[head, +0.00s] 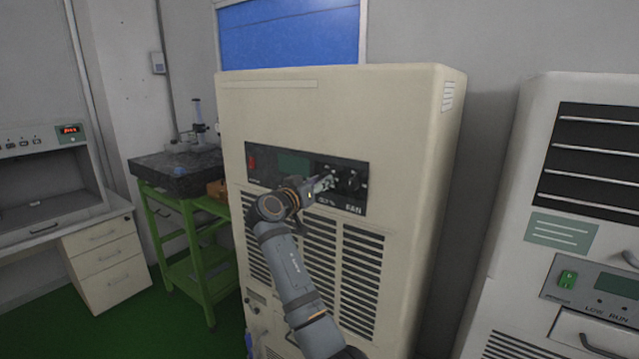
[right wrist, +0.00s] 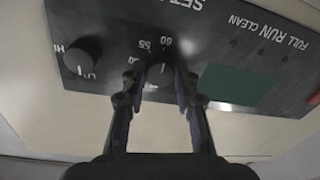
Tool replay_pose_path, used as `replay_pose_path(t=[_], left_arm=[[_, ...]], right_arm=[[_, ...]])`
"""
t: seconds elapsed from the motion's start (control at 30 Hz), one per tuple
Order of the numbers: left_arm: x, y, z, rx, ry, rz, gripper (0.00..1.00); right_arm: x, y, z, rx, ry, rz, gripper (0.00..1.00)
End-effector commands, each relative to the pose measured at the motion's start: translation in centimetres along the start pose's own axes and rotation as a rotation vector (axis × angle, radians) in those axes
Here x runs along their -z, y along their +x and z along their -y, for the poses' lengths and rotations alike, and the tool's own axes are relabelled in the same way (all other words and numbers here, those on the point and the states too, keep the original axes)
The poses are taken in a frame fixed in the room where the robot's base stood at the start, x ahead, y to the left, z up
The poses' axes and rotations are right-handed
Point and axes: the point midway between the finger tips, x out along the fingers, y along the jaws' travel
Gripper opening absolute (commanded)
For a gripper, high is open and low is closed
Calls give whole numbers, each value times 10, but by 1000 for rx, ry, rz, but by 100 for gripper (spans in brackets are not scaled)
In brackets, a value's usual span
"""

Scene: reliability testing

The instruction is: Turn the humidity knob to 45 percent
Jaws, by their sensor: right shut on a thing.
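The humidity knob (right wrist: 158,72) is a dark round knob with a white pointer line, on the black control panel (right wrist: 225,40) of a beige cabinet. In the right wrist view the panel's lettering is upside down, and marks like 55 and 60 show around the knob. Its exact setting is too small to read. My right gripper (right wrist: 160,82) has a finger on each side of the knob and is shut on it. In the head view my right gripper (head: 325,183) reaches the panel and partly hides the knob. My left gripper is not in view.
A second dark knob (right wrist: 82,55), the fan knob, sits close beside the gripped one. A green display (right wrist: 237,84) is on the panel's other side. The beige cabinet (head: 410,200) stands between a green cart (head: 195,250) and a white machine (head: 575,200).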

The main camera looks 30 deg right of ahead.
Motion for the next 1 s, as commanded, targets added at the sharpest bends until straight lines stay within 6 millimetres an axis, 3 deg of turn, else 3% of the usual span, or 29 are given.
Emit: replay_pose_path(t=[0.37,1.0], left_arm=[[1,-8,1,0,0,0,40],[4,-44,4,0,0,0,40]], right_arm=[[2,0,0,3,-216,14,0],[5,0,0,12,-825,49,0]])
